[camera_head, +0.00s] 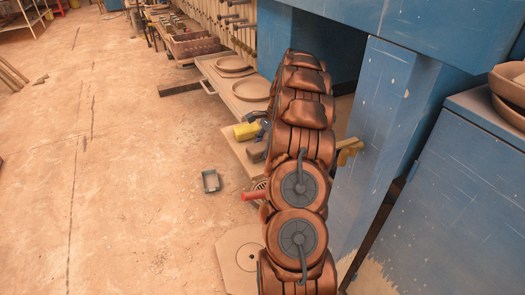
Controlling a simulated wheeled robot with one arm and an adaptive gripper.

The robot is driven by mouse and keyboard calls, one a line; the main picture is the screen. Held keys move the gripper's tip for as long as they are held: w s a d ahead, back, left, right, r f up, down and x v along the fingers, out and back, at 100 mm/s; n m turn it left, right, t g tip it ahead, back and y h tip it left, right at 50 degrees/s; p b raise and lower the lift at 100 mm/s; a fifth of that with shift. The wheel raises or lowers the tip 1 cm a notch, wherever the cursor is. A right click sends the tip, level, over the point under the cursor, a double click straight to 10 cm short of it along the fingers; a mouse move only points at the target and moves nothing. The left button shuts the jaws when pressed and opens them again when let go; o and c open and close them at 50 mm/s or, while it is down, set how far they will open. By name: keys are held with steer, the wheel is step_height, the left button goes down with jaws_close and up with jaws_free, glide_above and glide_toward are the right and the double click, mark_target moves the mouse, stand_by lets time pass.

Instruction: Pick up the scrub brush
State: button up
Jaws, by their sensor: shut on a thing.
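My copper-coloured arm rises through the middle of the picture and hides what lies behind it. My gripper cannot be made out; it is probably behind the arm. A tan, wooden-looking piece (350,151) sticks out on the right of the arm, in front of the blue post. It may be part of the scrub brush, but I cannot tell whether it is held.
A small grey tray (211,181) lies on the floor to the left. A red handle (253,196) shows beside the arm. Blue machine panels (450,190) stand close on the right. Round pans (251,91) lie further back. The floor at left is mostly clear.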

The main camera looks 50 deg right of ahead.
mark_target(262, 145)
steer(key=c, duration=0.5)
steer(key=shift+r, duration=0.1)
steer(key=shift+c, duration=0.2)
step_height(262, 145, up, 10)
steer(key=shift+r+b, duration=0.15)
steer(key=shift+b, duration=0.35)
